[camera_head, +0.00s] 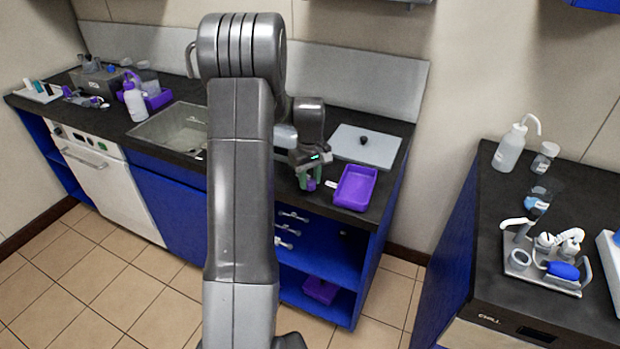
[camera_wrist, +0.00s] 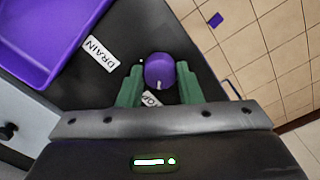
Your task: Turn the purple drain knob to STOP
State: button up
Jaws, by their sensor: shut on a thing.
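The purple drain knob (camera_wrist: 159,72) is round, with a short white mark on its lower edge in the wrist view. My gripper (camera_wrist: 160,84) is shut on it, with one green finger on each side. A white label reading DRAIN (camera_wrist: 100,54) lies on the dark counter up and left of the knob. A second label (camera_wrist: 151,100) is partly hidden below the knob, and only a few letters show.
A purple tray (camera_head: 355,188) stands just right of my gripper. A grey board with a black knob (camera_head: 364,140) lies behind it. The sink (camera_head: 178,130) is to the left. A second bench at the right holds a white bottle (camera_head: 509,148) and a tray of vessels (camera_head: 543,284).

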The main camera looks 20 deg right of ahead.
aim_at(310, 181)
jog(key=o, duration=1)
jog(key=shift+r, duration=0.1)
notch_tip(310, 181, up, 14)
jog(key=shift+f, duration=0.15)
jog(key=shift+f, duration=0.15)
notch_tip(310, 181, down, 14)
jog(key=shift+r, duration=0.15)
dwell(0.3)
